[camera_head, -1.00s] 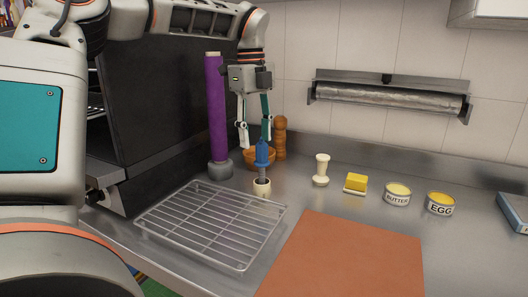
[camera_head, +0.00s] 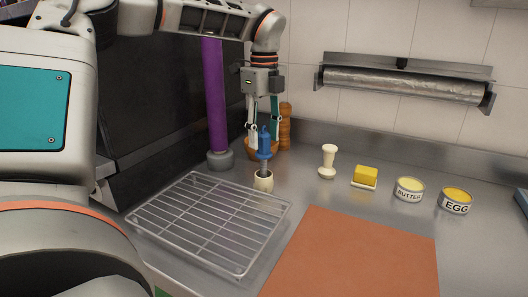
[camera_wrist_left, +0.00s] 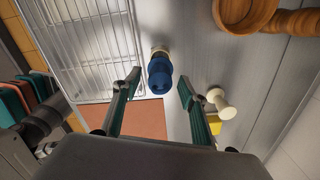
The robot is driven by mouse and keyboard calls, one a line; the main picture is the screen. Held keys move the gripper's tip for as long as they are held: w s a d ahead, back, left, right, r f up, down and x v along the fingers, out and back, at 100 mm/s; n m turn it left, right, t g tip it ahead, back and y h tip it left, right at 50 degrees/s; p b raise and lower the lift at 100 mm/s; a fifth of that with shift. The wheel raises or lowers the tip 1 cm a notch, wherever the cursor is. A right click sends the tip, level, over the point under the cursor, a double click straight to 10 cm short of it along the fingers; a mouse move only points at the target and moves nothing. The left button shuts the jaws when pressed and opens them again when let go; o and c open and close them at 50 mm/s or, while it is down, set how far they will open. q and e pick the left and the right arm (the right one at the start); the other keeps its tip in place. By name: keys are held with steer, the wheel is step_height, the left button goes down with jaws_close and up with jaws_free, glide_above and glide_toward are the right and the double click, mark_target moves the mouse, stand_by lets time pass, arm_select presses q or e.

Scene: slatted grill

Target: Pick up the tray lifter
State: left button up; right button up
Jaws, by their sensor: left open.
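The tray lifter appears to be the blue-handled tool (camera_head: 264,143), standing upright with its metal shaft in a small cream holder (camera_head: 263,181) behind the wire rack. My left gripper (camera_head: 263,137) is open above the holder and points down. Its fingers are on either side of the upper part of the blue handle. In the left wrist view the blue handle (camera_wrist_left: 160,74) shows from above, between and slightly beyond the two open fingertips (camera_wrist_left: 159,80). I cannot tell whether a finger touches it. The lower end of the tool is hidden in the holder. My right gripper is not in view.
A wire rack (camera_head: 212,222) and an orange board (camera_head: 352,258) lie on the steel counter. A purple roll (camera_head: 216,100), wooden bowl (camera_head: 252,153) and pepper mill (camera_head: 285,128) stand close behind the gripper. A cream pestle-like piece (camera_head: 328,162), butter and labelled tins are to the right.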

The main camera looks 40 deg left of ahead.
arm_select(q)
steer(key=shift+f, duration=0.6)
jaws_close()
steer(key=shift+r, duration=0.15)
